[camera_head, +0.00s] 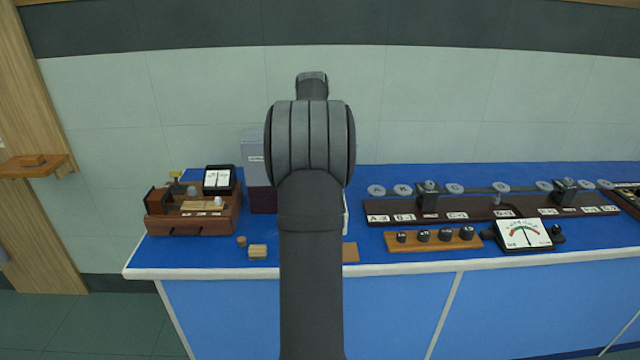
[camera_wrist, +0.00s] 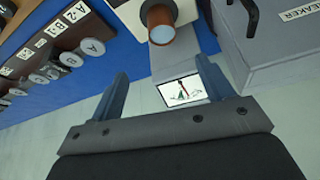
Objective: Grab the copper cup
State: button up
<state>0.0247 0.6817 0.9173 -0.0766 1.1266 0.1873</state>
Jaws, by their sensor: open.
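The copper cup (camera_wrist: 160,22) shows at the top middle of the wrist view, an orange-brown cylinder beside a pale base. My gripper (camera_wrist: 163,68) is open and empty. Its two fingers point toward the top of the picture, and the cup lies beyond the fingertips, roughly in line with the space between them, apart from both. In the head view my arm blocks the middle of the bench, and neither the cup nor the fingers can be made out there.
A grey cabinet (camera_wrist: 275,55) with a dark handle stands right of the cup in the wrist view. A small display (camera_wrist: 183,91) shows between the fingers. A labelled dark rail (camera_wrist: 55,45) is at left. The blue bench (camera_head: 200,258) also holds a wooden instrument (camera_head: 193,218) and a meter (camera_head: 523,234).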

jog(key=x, duration=1.1)
jog(key=shift+w+f, duration=0.1)
jog(key=shift+f, duration=0.3)
jog(key=shift+a+x, duration=0.1)
jog(key=shift+x, duration=1.3)
jog(key=shift+a+x, duration=0.15)
jog(key=shift+x, duration=1.2)
jog(key=c, duration=1.2)
jog(key=shift+r, duration=0.1)
